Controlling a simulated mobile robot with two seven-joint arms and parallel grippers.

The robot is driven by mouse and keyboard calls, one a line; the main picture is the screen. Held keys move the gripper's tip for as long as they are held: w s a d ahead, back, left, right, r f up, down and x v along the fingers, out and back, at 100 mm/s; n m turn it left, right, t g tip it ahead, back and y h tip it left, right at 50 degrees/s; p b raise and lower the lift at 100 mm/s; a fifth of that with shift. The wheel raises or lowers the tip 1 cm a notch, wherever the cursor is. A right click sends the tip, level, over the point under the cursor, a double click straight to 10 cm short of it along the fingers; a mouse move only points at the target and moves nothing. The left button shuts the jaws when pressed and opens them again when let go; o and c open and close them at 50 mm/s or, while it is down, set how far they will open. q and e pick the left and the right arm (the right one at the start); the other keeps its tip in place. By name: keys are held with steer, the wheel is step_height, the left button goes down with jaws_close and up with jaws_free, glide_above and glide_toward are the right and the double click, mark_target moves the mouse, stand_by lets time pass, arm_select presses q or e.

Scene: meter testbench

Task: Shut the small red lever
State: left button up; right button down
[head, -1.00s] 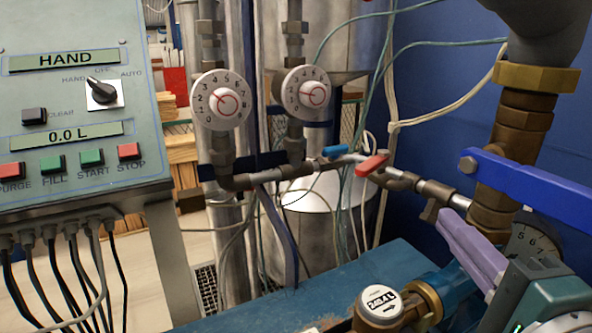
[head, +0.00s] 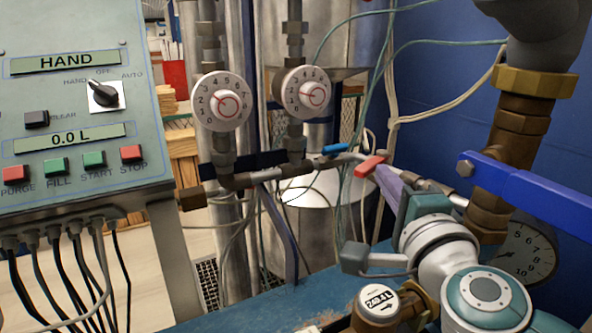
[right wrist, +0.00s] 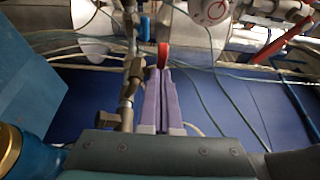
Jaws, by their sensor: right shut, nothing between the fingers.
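The small red lever (head: 369,166) sits on the pipe at the middle right of the head view, to the right of a small blue lever (head: 334,150). My right gripper (head: 384,175) has purple fingers, closed together and empty. Its tips are right beside the red lever, and the head view does not settle whether they touch. In the right wrist view the red lever (right wrist: 163,55) shows just beyond the fingertips (right wrist: 160,72). My left gripper is in neither view.
A large blue lever (head: 530,187) and a round gauge (head: 530,255) stand at the right. Two white dials (head: 222,100) sit on upright pipes. A control panel (head: 70,110) fills the left. Thin cables hang behind the red lever.

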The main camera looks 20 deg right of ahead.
mark_target(363, 177)
steer(key=shift+w+a+m+g+h, duration=0.4)
steer(key=shift+a+m+h, duration=0.25)
steer(key=shift+h, duration=0.25)
steer(key=shift+w+a, duration=0.55)
steer(key=shift+w, duration=0.15)
